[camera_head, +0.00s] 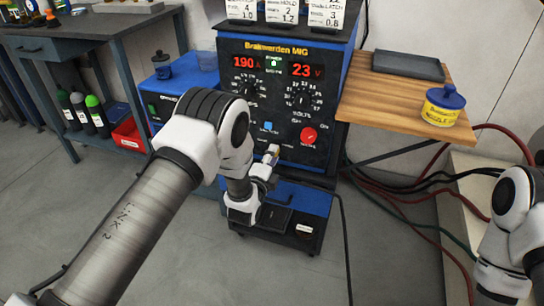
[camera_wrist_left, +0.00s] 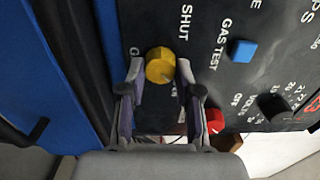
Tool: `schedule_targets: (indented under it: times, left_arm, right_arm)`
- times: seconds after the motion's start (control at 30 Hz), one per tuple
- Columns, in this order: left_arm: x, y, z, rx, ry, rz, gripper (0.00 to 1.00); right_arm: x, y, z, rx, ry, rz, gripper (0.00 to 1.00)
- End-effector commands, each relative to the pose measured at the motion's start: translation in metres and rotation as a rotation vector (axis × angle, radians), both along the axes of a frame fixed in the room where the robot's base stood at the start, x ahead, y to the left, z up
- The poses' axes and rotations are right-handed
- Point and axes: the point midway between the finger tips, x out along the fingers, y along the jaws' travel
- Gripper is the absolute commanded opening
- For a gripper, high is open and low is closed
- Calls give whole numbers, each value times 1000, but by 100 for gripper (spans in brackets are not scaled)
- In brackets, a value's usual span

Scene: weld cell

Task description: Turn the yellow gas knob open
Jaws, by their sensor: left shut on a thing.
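The yellow gas knob (camera_wrist_left: 160,64) is on the dark front panel of the welder (camera_head: 262,110). In the left wrist view it sits between the two fingertips of my left gripper (camera_wrist_left: 160,72), one on each side. The gripper is shut on the knob. The word SHUT is printed above and right of it; lettering to its left is mostly cut off. In the head view my left gripper (camera_head: 268,160) reaches the panel's lower part, and my arm hides the panel's lower left. My right gripper is out of view; only part of that arm shows.
A blue GAS TEST button (camera_wrist_left: 242,50) and a red knob (camera_wrist_left: 215,121) are close to the gripper; the red knob (camera_head: 309,135) also shows in the head view. A wooden side shelf (camera_head: 392,95) holds a yellow tub (camera_head: 442,107). Cables hang at the right.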

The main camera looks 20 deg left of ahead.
Motion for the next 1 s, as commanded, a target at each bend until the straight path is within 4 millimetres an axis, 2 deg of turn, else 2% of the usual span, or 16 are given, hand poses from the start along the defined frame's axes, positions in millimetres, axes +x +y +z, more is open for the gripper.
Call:
schedule_targets:
  times: [0.4, 0.43, 0.5, 0.83, 1.0]
  left_arm:
    - [0, 0, -1, 10, 2, -1, 0]
    - [0, 0, -1, 10, 2, -1, 37]
    - [0, 0, -1, 9, 2, -1, 58]
    - [-3, 0, -1, 9, 1, 0, 58]
    - [-27, 1, -1, 9, 5, -1, 58]
  right_arm:
    - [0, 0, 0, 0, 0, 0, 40]
    - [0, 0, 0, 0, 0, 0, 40]
    - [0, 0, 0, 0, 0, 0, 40]
    - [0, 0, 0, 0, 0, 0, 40]
    - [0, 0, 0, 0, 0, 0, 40]
